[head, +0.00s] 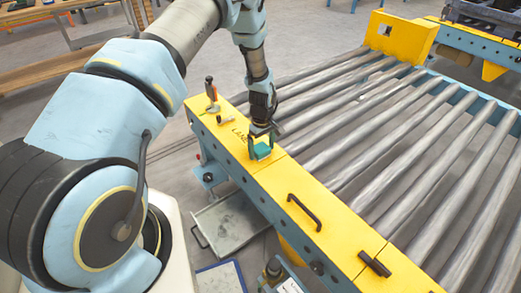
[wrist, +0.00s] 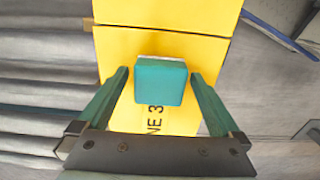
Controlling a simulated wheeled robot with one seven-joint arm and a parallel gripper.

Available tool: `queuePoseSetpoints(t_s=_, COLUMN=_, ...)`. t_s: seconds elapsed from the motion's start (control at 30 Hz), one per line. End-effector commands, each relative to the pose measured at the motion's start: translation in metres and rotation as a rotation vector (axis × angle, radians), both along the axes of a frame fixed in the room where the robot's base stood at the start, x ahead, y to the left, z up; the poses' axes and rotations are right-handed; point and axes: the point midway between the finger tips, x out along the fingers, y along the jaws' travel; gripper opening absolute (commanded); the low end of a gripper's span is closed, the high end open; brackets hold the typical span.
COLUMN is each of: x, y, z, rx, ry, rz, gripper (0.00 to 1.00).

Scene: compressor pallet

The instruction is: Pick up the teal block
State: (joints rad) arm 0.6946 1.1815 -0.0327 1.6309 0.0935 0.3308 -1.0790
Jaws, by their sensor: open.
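The teal block (wrist: 160,82) sits on the yellow side rail (wrist: 150,45) of the roller conveyor, by black lettering. In the wrist view it lies between the two teal fingers of my gripper (wrist: 160,84), with a gap on each side. My gripper is open. In the head view the teal block (head: 262,149) shows partly behind my gripper (head: 262,146), which points down over the rail. The gripper's fingertips reach to about the block's level there, and I cannot tell their exact height.
A black handle (head: 304,211) rises from the rail in front. Metal rollers (head: 380,140) lie to the right. A grey tray (head: 230,222) sits low on the left.

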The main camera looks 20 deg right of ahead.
Motion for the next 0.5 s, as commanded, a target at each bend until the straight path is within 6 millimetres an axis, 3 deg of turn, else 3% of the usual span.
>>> queuePoseSetpoints(t_s=0.33, x=-0.0001, y=0.0, z=-0.0079, rx=0.0, ry=0.0, rz=-0.001, gripper=0.99)
queuePoseSetpoints(t_s=0.5, x=-0.0001, y=0.0001, z=-0.0077, rx=0.0, ry=0.0, rz=-0.001, gripper=0.8)
